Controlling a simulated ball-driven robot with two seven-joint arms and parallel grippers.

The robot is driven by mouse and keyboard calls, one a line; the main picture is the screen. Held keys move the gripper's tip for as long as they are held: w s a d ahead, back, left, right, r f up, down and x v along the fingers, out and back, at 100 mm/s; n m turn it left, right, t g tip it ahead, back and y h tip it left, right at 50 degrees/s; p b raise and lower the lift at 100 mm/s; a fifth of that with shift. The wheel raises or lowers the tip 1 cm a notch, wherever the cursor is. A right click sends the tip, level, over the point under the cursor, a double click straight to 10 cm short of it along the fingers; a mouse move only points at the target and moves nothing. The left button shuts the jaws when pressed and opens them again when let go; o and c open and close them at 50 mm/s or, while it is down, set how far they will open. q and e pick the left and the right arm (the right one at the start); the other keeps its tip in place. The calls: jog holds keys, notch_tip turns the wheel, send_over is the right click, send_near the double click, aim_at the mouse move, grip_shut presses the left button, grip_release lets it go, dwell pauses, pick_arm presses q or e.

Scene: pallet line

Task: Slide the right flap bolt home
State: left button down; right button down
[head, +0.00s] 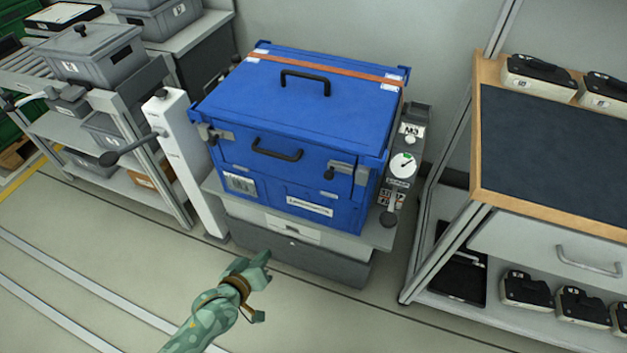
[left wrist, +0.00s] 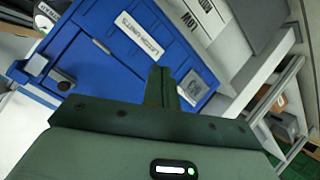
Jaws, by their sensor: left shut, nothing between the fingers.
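A blue crate (head: 300,100) with a lid, black handles and an orange strap stands on a grey stand (head: 310,232). The right flap bolt (head: 346,168) is grey metal hardware with a small knob, at the right of the crate's front. A similar grey fitting (head: 212,134) is at the front's left. My left gripper (head: 264,260) is shut and empty, in front of and below the crate, apart from the bolt. In the left wrist view its fingers (left wrist: 165,88) are together before the crate front, and the bolt (left wrist: 63,78) shows at the left. My right gripper is out of view.
A post with a dial and black knob (head: 403,164) stands right of the crate. A white post (head: 185,160) with a lever stands at its left. A wood-edged bench (head: 476,150) is at the right. The floor in front is clear.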

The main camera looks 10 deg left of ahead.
pick_arm(q)
jog(key=w+d+r+n+t+h, duration=0.1)
jog(key=r+n, duration=0.3)
jog(key=r, duration=0.4)
jog(key=w+d+r+n+t+h, duration=0.1)
jog(key=w+d+r+n+t, duration=0.2)
jog(key=r, duration=0.5)
jog(key=shift+w+n+t, duration=0.3)
jog(key=shift+w+n, duration=0.2)
jog(key=shift+n, duration=0.5)
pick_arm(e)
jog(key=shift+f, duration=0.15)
pick_arm(q)
jog(key=shift+w+r, duration=0.1)
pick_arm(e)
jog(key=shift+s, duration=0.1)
